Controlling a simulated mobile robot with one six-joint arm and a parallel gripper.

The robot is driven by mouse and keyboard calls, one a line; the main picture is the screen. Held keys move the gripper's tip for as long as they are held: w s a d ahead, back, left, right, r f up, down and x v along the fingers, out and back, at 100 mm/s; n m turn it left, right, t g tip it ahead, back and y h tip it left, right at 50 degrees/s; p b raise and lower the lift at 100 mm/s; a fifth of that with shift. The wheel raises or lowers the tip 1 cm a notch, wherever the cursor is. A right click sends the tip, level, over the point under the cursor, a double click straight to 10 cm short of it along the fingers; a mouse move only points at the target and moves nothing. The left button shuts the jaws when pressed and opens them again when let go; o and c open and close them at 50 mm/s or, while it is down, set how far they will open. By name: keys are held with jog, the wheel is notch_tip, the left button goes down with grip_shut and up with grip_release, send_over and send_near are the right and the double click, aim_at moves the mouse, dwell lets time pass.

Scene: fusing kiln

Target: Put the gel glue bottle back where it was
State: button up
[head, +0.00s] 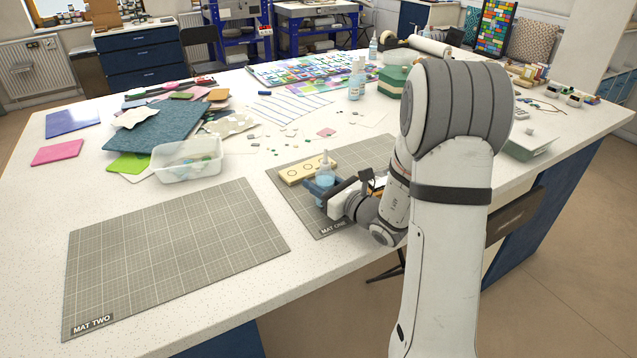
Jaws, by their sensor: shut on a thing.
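My gripper (321,190) is over mat one (345,152), shut on a small clear bottle with light blue contents and a pale pointed nozzle, which I take as the gel glue bottle (325,172). The bottle is upright. The dark fingers hide its lower part, so I cannot tell whether its base touches the mat. A pale wooden block with round holes (295,174) lies on mat one, just left of and behind the bottle. No bottle shows in its visible holes.
Mat two (170,250) is bare at the front left. A clear tub (188,160) stands behind it. Glass sheets (160,125) and small glass pieces lie farther back. Another bluish bottle (354,86) stands near a green box (391,80). My arm hides part of the table's right side.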

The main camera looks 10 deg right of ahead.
jog(key=shift+s, duration=0.1)
jog(key=shift+f, duration=0.1)
jog(key=o, duration=0.6)
jog(key=shift+o, duration=0.2)
